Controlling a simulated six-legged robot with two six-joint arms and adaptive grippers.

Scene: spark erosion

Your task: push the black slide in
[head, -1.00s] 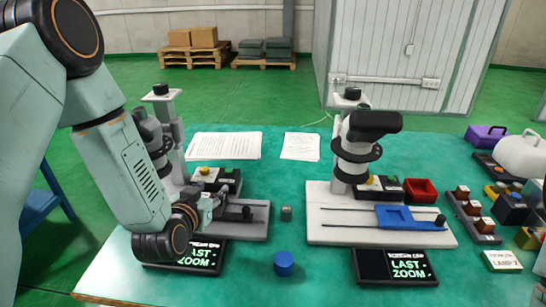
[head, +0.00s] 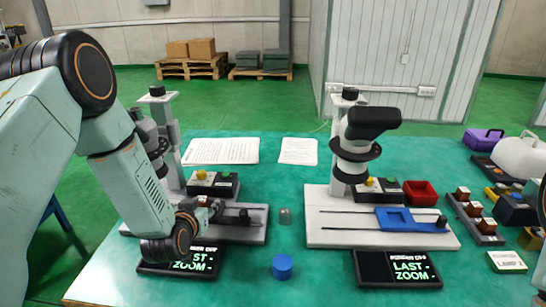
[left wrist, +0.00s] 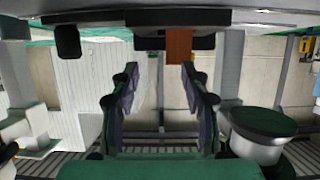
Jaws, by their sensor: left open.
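The black slide (head: 232,219) lies on the grey base (head: 254,237) of the left machine, with a dark knob at its right end. My left gripper (head: 213,209) is at the left part of this base, just left of the slide, and partly hidden by its own wrist. In the left wrist view the gripper (left wrist: 165,90) has its two dark fingers apart, with nothing gripped between them. A reddish-brown block (left wrist: 179,46) shows beyond the fingertips there. I cannot tell whether the gripper touches the slide. My right gripper is out of view.
The right machine has a white base (head: 323,236) with a blue slide (head: 398,219). Screens (head: 396,268) lie in front of both machines. A blue cylinder (head: 283,266) and a small grey piece (head: 285,216) stand between them. A red tray (head: 420,191) and several blocks are at the right.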

